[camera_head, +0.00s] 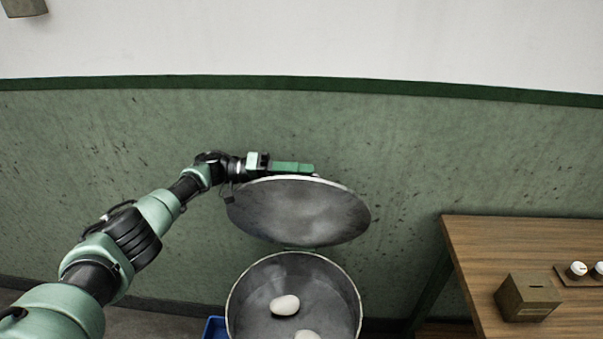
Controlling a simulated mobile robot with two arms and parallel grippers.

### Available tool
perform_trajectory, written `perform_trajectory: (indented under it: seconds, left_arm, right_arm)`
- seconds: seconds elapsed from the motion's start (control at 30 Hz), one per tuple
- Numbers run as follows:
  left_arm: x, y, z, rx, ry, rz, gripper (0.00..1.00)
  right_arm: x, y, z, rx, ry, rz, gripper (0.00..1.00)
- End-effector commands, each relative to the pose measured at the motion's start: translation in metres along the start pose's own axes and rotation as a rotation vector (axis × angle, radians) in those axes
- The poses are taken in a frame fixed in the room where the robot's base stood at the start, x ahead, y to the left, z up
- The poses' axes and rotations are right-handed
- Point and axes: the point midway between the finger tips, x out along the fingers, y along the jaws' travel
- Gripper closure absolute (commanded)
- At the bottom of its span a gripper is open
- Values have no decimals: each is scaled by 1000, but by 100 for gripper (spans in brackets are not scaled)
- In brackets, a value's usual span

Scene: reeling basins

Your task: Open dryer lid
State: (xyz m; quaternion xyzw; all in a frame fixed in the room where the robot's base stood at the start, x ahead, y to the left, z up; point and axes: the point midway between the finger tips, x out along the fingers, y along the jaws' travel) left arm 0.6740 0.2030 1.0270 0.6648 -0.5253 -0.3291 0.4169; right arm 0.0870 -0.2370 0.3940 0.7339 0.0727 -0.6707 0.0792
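The dryer lid (300,212) is a round grey metal disc, raised and tilted up at the back of the dryer with its inner face showing. The dryer (233,290) is a round metal basin below it, open at the top. A white cocoon (285,305) lies inside, and a second white one (307,335) is cut off by the bottom edge. My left gripper (312,170) is at the lid's upper rim, its green fingers lying along the edge. I cannot tell whether they grip it. My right gripper is not in view.
A wooden table (470,260) stands at the right, with a small brown box (527,297) and a tray (580,281) of small white-topped items. A blue container (214,328) is partly visible left of the dryer. A green and white wall (430,150) stands close behind the lid.

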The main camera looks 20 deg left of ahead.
Motion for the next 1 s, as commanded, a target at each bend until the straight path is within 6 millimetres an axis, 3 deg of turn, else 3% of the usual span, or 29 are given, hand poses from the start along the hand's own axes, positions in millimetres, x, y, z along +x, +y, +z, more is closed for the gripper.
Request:
perform_trajectory:
  seconds: [0.23, 0.63, 1.0]
  left_arm:
    - [-10, -1, -1, 2, 3, -1, 67]
    - [-71, -3, 0, 1, 2, -1, 67]
    - [-78, -1, -1, 0, 0, 1, 67]
  right_arm:
    - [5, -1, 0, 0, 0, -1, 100]
    - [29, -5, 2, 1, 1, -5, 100]
    - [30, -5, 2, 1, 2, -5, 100]
